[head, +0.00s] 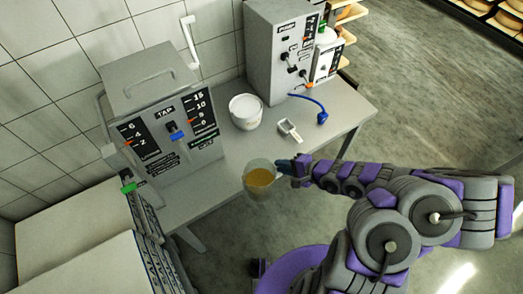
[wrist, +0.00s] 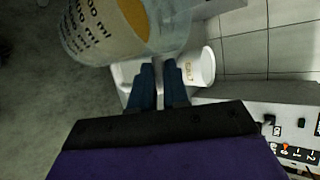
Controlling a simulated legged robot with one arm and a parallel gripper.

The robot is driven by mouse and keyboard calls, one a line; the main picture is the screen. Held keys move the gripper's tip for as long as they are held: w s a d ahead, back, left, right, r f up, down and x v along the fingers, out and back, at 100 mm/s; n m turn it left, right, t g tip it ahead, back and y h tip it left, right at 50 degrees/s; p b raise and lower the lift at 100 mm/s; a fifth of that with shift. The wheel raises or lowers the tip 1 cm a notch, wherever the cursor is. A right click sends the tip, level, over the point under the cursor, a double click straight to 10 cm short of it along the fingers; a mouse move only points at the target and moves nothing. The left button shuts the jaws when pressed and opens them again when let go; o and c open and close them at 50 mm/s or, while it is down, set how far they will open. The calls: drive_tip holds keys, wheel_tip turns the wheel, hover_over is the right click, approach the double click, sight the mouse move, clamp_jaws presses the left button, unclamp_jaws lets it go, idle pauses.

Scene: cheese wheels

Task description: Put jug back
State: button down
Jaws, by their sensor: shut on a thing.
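The clear jug (head: 259,180) holds yellow-orange liquid and looks roughly upright in the head view, in front of the table's edge. My gripper (head: 284,167) is shut on the jug's right side; the exact grip on its handle is hard to make out. In the wrist view the jug (wrist: 85,42), with dark printed marks on its wall, fills the top left, just beyond the blue fingertips of my gripper (wrist: 160,72).
A grey table (head: 345,105) carries a white tub (head: 245,111), a small white scoop (head: 290,131), a blue-handled item (head: 322,117) and a grey control box (head: 275,50). A grey machine labelled TAP (head: 165,110) stands left. Open floor (head: 420,100) lies right, beyond the table.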

drive_tip(key=shift+w+a, duration=0.15)
drive_tip(key=shift+w, duration=0.65)
drive_tip(key=w+a+f, duration=0.2)
drive_tip(key=w, duration=0.4)
drive_tip(key=w+a+f+b, duration=0.1)
drive_tip(key=w+f, duration=0.1)
drive_tip(key=w, duration=0.5)
drive_tip(key=shift+w+a+f+b, duration=0.25)
drive_tip(key=shift+a+f+b, duration=0.05)
drive_tip(key=shift+a+f, duration=0.1)
drive_tip(key=c, duration=1.1)
unclamp_jaws()
drive_tip(key=shift+f, duration=0.1)
